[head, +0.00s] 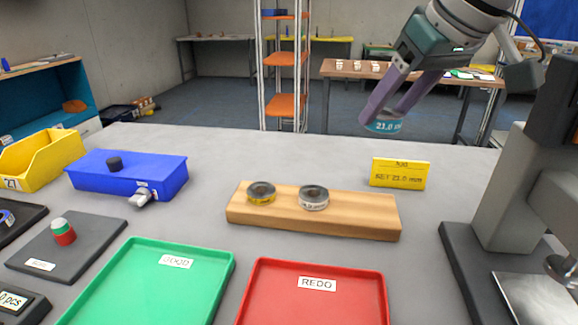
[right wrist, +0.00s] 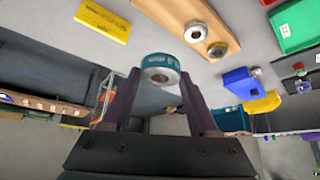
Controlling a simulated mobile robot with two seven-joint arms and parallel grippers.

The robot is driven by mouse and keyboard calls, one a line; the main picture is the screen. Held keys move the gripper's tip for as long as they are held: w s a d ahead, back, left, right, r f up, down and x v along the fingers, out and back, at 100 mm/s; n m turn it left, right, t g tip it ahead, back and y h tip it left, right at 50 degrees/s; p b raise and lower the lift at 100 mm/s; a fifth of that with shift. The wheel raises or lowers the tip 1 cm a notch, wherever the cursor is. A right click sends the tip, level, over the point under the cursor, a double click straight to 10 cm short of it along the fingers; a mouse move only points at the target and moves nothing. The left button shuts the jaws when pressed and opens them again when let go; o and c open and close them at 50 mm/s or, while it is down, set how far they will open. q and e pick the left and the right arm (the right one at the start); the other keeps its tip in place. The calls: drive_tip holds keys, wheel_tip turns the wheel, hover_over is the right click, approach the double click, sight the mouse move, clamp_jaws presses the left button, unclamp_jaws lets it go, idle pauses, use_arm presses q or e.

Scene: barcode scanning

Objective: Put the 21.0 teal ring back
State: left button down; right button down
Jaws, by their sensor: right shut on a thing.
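My right gripper (head: 385,105) is shut on the teal ring (head: 384,126), which is labelled 21.0, and holds it in the air above the back of the table. The ring also shows between the fingers in the right wrist view (right wrist: 160,70). The wooden rack (head: 362,213) stands on the table to the lower left of the ring. It carries a yellow-labelled ring (head: 261,193) at its left and a white-labelled ring (head: 313,198) near its middle. The rack's right part is bare. My left gripper is out of view.
A yellow sign (head: 400,173) reading SET 21.0 mm stands behind the rack's right end. A grey press-like device (head: 500,200) stands at the right. A green GOOD tray (head: 212,250) and a red REDO tray (head: 378,285) lie in front. A blue box (head: 165,172) stands left.

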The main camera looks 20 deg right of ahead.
wheel_tip(320, 180, down, 9)
drive_tip(key=shift+f+b, duration=0.2)
drive_tip(key=shift+b, duration=0.3)
drive_tip(key=shift+f+b, duration=0.35)
drive_tip(key=shift+f, duration=1.9)
drive_tip(key=shift+c, duration=0.8)
unclamp_jaws()
drive_tip(key=shift+f, duration=0.15)
